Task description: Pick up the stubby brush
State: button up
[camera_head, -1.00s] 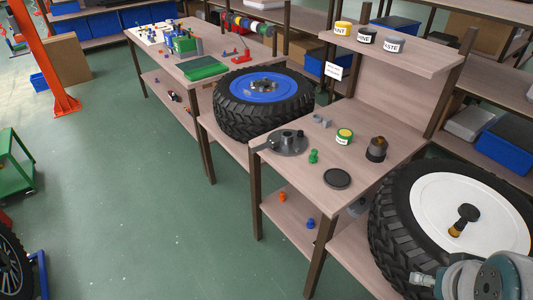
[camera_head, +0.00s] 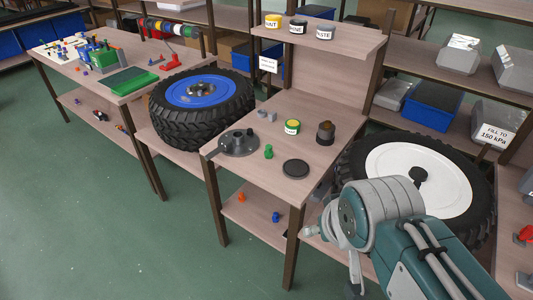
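A short dark piece (camera_head: 418,176) on the white wheel disc (camera_head: 452,180) looks like the stubby brush. Its lower end is partly hidden by my arm; one second ago a black top and a tan-brown end showed. A dark brown stubby cylinder (camera_head: 325,133) also stands upright on the bench, and I cannot tell whether it is a brush. My arm reaches in from the lower right, in front of the wheel. The narrow grey end parts of my gripper (camera_head: 355,274) hang below the wrist, left of the wheel and apart from the dark piece. Its finger opening is unclear.
The bench (camera_head: 235,175) holds a grey flanged part (camera_head: 239,142), a green piece (camera_head: 268,152), a black disc (camera_head: 296,169) and a green-yellow tin (camera_head: 292,127). Labelled tins stand on the shelf above. A blue-rimmed wheel (camera_head: 203,90) lies behind left. The floor at left is clear.

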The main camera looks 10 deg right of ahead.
aim_at(268, 153)
jog(key=i+j+z, duration=0.2)
jog(key=j, duration=0.35)
jog(key=i+j+z, duration=0.2)
jog(key=j, duration=0.3)
jog(key=j+z, duration=0.25)
jog(key=j, duration=0.3)
jog(key=i+j+z, duration=0.35)
jog(key=i+z, duration=0.15)
jog(key=i+j, duration=0.05)
jog(key=i, duration=0.05)
